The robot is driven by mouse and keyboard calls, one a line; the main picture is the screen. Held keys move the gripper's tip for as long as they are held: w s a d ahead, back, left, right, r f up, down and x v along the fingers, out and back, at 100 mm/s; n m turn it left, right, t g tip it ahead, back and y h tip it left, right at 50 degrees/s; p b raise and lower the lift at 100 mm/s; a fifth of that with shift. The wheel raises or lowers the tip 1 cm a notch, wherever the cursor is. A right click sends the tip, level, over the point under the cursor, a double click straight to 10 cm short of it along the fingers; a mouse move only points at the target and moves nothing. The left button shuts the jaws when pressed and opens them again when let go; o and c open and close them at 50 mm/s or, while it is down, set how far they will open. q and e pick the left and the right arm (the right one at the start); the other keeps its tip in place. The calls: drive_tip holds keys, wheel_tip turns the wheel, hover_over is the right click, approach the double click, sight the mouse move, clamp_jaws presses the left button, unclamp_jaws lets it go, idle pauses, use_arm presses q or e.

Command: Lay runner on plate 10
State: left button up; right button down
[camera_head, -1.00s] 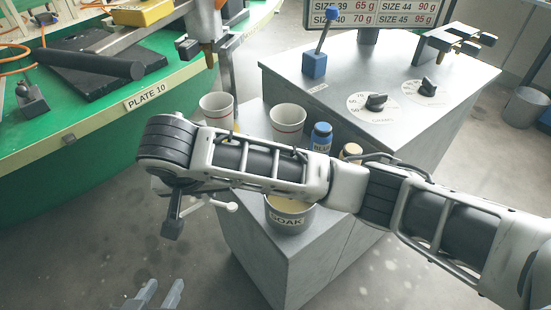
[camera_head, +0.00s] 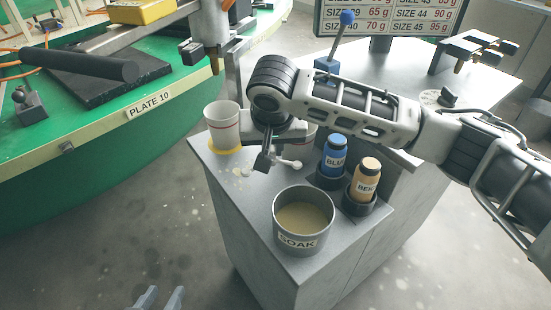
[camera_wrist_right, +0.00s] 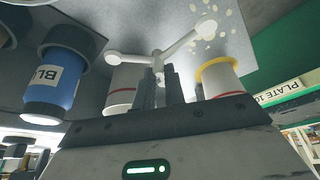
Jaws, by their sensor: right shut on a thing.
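The runner (camera_wrist_right: 160,57) is a thin white branched piece with rounded ends. My right gripper (camera_wrist_right: 162,90) is shut on its stem in the right wrist view. In the head view the runner (camera_head: 289,163) shows small beside my right gripper (camera_head: 266,158), above the grey cabinet top, apart from the carousel. The plate 10 label (camera_head: 149,104) is on the carousel's rim; a black plate (camera_head: 100,92) lies behind it, with a dark roller partly over it. The label also shows in the right wrist view (camera_wrist_right: 283,92). My left gripper (camera_head: 160,298) is open and empty at the bottom edge.
A paper cup (camera_head: 222,118) stands on a yellow ring near my right gripper; another is mostly hidden behind it. A blue bottle (camera_head: 333,157), a beige bottle (camera_head: 365,180) and the SOAK pot (camera_head: 303,222) stand on the cabinet. A nozzle (camera_head: 211,40) hangs above the carousel's edge.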

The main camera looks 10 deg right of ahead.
sight(275, 159)
drive_tip(key=shift+w+d, duration=0.1)
drive_tip(key=shift+d, duration=0.2)
drive_tip(key=shift+f, duration=0.25)
wheel_tip(275, 159, down, 3)
drive_tip(key=shift+f+b, duration=0.1)
drive_tip(key=shift+b, duration=0.35)
drive_tip(key=c, duration=1.5)
unclamp_jaws()
